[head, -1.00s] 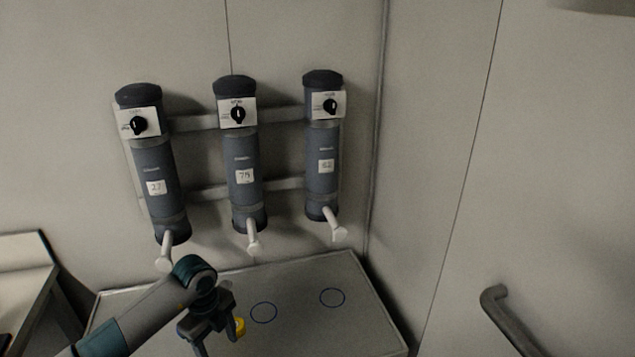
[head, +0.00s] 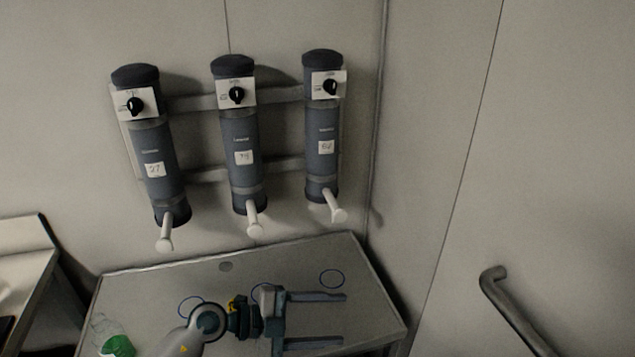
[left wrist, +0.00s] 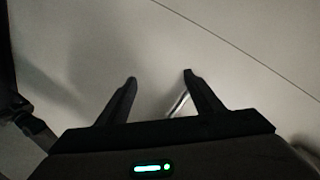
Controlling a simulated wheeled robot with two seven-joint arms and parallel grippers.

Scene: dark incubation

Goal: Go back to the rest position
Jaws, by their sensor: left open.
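My left gripper (head: 345,319) is over the right part of the table in the head view, its two fingers parallel and pointing right. It is open with nothing between the fingers. In the left wrist view the open fingers (left wrist: 159,78) show against a pale wall, with a blurred light bar behind the right finger. My right gripper is not in view.
The grey table (head: 180,270) bears blue rings, one clear at the right (head: 332,279). A green-capped clear item (head: 117,346) is at its front left. Three dark cylinders (head: 242,150) with spouts hang on the wall. A rail (head: 510,310) is at the right.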

